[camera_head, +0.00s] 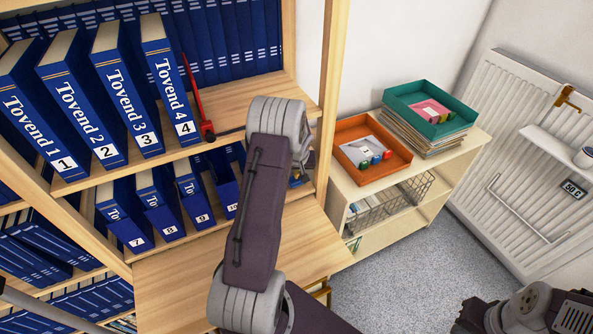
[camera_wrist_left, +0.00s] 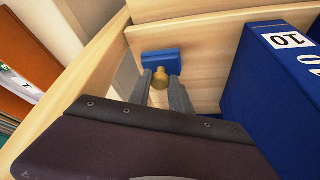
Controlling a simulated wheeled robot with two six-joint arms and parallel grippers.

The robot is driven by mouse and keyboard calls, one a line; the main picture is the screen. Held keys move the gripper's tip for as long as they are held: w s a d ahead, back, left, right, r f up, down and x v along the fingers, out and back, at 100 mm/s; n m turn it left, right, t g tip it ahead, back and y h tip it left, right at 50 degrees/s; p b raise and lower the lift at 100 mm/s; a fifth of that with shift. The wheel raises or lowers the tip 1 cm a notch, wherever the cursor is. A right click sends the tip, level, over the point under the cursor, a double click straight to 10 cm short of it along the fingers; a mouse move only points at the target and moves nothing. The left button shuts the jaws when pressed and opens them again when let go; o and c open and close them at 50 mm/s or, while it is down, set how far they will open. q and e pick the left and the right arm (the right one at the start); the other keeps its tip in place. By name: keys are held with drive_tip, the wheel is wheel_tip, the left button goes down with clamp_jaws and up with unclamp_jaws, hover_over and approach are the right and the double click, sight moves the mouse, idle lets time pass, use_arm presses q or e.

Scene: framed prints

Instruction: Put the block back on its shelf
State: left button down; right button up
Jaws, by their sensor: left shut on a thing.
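My left gripper (camera_wrist_left: 161,92) is shut on the brass-coloured knob of a small blue block (camera_wrist_left: 162,60), one finger on each side. The block is inside the lower shelf compartment, right of the volume marked 10 (camera_wrist_left: 262,95); that volume also shows in the head view (camera_head: 228,190). Pale wooden panels are close around the block. I cannot tell whether it touches the shelf. In the head view my left arm hides most of the gripper and block.
Volumes marked 1 to 4 (camera_head: 122,88) lean on the upper shelf, beside a red bookend (camera_head: 203,105). Right of the bookcase stands a low cabinet (camera_head: 345,185) with an orange tray (camera_head: 398,160) and a teal tray (camera_head: 460,97). A radiator (camera_head: 505,165) is at the far right.

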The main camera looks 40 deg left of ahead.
use_arm(q)
drive_tip(key=shift+d+f+b, duration=0.1)
drive_tip(key=shift+f+b, duration=0.1)
drive_tip(key=shift+b, duration=0.1)
drive_tip(key=c, duration=1.2)
unclamp_jaws()
drive_tip(key=shift+r, duration=0.15)
drive_tip(key=shift+r+p, duration=0.35)
drive_tip(key=shift+p, duration=0.1)
drive_tip(key=v, duration=1.2)
drive_tip(key=s+d+f+m+h, duration=0.1)
drive_tip(key=s+d+m, duration=0.1)
drive_tip(key=s+d, duration=0.3)
drive_tip(key=s+d+f+m+g+h, duration=0.1)
drive_tip(key=s+d+m, duration=0.2)
drive_tip(key=s+d, duration=0.3)
drive_tip(key=s+d+m+g+h, duration=0.1)
drive_tip(key=s+d+m, duration=0.1)
drive_tip(key=s+d, duration=0.4)
drive_tip(key=shift+s+d+f+m, duration=0.1)
drive_tip(key=shift+d+f+m, duration=0.1)
drive_tip(key=shift+d, duration=0.75)
drive_tip(key=shift+s+d+f+m, duration=0.1)
drive_tip(key=shift+d+f, duration=0.1)
drive_tip(key=shift+d, duration=0.75)
